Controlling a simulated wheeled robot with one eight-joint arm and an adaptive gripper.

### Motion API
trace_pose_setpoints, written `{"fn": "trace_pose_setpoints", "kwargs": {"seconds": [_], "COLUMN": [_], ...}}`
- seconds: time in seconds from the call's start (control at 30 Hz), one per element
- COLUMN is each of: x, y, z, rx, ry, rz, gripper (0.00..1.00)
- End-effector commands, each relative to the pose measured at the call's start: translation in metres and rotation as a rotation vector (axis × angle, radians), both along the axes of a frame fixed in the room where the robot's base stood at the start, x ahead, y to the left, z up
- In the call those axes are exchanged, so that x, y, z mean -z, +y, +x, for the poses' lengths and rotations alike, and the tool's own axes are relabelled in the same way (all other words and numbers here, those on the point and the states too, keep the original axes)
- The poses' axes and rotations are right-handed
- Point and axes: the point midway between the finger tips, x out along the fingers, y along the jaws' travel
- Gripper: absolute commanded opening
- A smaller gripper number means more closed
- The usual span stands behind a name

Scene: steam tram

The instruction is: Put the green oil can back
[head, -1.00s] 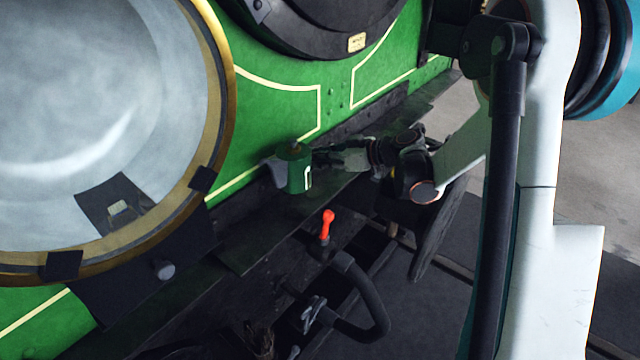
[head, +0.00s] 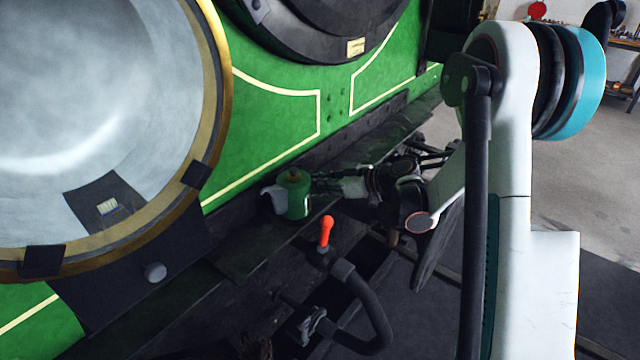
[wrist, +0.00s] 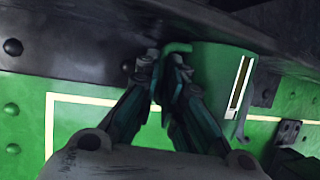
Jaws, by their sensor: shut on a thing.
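The green oil can (head: 294,196) is upright at the dark ledge (head: 236,262) along the front of the green tram. In the head view my gripper (head: 316,184) reaches it from the right and is shut on it. In the wrist view the can (wrist: 222,85) has a pale stripe on its side. There the fingertips of my gripper (wrist: 163,62) close together at the can's green handle (wrist: 178,47). A greyish shape (head: 271,198) shows at the can's left side. Whether the can's base touches the ledge I cannot tell.
A red-tipped lever (head: 325,233) stands just in front of the ledge, near the can. A curved black hose (head: 372,310) hangs below it. The big brass-rimmed round door (head: 222,110) is at left. Open floor (head: 560,170) lies at right.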

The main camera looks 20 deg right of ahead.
Motion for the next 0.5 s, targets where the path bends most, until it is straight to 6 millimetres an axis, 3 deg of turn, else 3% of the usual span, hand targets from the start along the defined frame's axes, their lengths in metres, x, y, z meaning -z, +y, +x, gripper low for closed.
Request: {"fn": "trace_pose_setpoints", "kwargs": {"seconds": [0.03, 0.1, 0.5], "x": [0.0011, 0.0005, -0.0031], "y": [0.0, 0.0, 0.0], "z": [0.0, 0.0, -0.0001], "rx": [0.0, 0.0, 0.0], "ry": [0.0, 0.0, 0.0], "rz": [0.0, 0.0, 0.0], "gripper": [0.15, 0.29, 0.29]}}
